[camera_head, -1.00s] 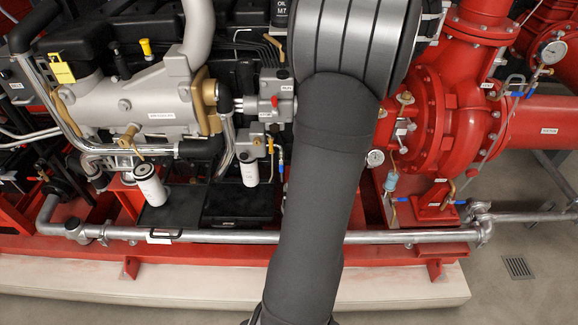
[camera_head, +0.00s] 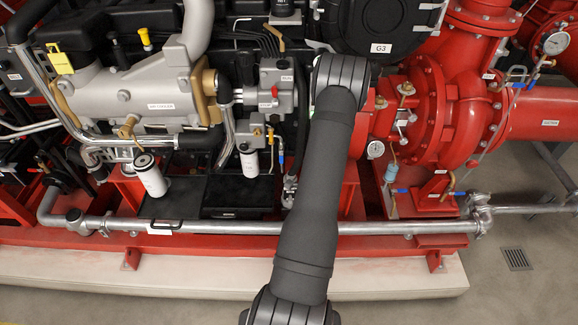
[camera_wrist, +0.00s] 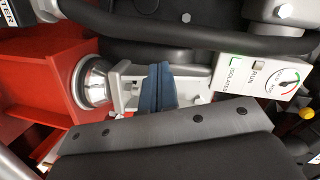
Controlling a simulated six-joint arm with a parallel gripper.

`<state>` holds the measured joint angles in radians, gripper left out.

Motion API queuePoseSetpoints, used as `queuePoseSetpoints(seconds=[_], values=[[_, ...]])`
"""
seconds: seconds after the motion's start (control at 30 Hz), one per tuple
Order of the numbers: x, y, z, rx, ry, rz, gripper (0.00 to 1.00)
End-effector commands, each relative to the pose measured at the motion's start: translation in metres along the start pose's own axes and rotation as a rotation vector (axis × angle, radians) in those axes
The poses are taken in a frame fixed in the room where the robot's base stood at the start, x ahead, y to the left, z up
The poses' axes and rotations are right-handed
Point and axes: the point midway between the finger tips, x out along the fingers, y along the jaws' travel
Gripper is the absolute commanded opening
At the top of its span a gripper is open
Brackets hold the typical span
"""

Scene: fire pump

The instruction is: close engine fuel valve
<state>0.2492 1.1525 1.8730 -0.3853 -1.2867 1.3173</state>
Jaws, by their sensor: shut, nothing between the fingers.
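In the wrist view my gripper (camera_wrist: 161,88) shows as two blue-grey fingers pressed together, with nothing between them. In the head view my arm crosses the middle of the picture and my fingers are hidden. No label in either view names the engine fuel valve, and I cannot tell which fitting it is. A small valve with a blue handle (camera_head: 281,159) hangs on a thin line beside a white filter on the engine, left of my arm. A red handle (camera_head: 275,91) sits on a grey block above it. I see no contact between my gripper and either handle.
A white panel (camera_wrist: 264,76) with a gauge and the words ISOLATED and RUN stands right of my fingers. A dark hose (camera_wrist: 190,42) crosses above them. A red block (camera_wrist: 45,85) is at the left. The red pump casing (camera_head: 470,115) is right of my arm.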

Motion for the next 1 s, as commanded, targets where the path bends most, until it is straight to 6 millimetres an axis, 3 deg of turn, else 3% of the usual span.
queuePoseSetpoints(seconds=[0.2, 0.43, 0.63, 1.0], values=[[-0.006, 0.036, 0.04, 0.128, -0.044, -0.087, 0.0], [-0.018, 0.06, 0.07, 0.24, -0.079, -0.161, 0.0], [-0.024, 0.069, 0.08, 0.283, -0.091, -0.19, 0.0], [-0.024, 0.069, 0.081, 0.287, -0.092, -0.193, 0.0]])
